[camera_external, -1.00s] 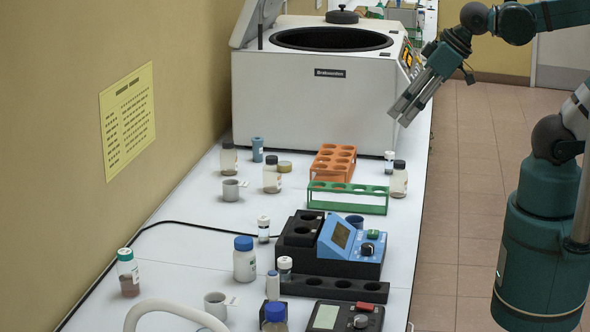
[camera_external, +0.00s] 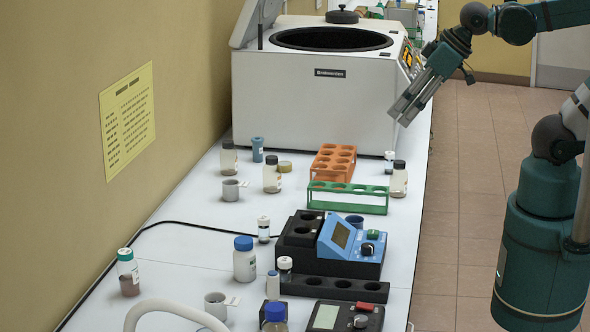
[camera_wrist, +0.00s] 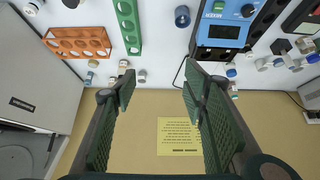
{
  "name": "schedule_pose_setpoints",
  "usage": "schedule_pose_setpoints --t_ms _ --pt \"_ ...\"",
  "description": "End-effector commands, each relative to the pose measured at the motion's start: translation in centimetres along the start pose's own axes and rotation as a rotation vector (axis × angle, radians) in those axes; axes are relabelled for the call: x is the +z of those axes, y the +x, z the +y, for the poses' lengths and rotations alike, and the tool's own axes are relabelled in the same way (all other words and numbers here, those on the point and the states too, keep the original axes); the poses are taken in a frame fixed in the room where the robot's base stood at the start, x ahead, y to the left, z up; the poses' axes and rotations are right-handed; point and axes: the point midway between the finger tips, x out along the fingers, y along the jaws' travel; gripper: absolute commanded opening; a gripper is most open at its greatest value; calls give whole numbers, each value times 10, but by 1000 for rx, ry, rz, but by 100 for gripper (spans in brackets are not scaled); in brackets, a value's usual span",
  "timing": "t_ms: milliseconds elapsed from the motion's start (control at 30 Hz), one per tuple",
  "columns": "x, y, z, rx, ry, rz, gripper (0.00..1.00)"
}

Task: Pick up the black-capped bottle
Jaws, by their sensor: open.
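Three black-capped bottles stand upright on the white bench in the external view: one at the right by the green rack (camera_external: 398,183), one left of the orange rack (camera_external: 271,179), and one farther back by the wall (camera_external: 229,161). All are clear, with pale contents or labels. My gripper (camera_external: 400,112) is open and empty, above the bench's right edge in front of the white machine, apart from every bottle. In the wrist view its fingers (camera_wrist: 157,92) are spread wide, with bench and wall beyond. A dark round cap (camera_wrist: 72,3) is cut by that view's top edge.
The orange rack (camera_external: 334,163) and green rack (camera_external: 347,197) stand between the bottles. A large white centrifuge (camera_external: 310,100) with an open lid blocks the back. A blue-and-black instrument (camera_external: 350,240) and a blue-capped bottle (camera_external: 244,262) stand in front. Bare bench lies at the left middle.

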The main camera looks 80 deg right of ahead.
Motion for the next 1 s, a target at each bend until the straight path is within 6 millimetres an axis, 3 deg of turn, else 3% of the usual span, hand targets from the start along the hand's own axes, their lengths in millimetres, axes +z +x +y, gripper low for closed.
schedule_pose_setpoints --t_ms 1000 --pt "0 6 6 10 45 -16 48"
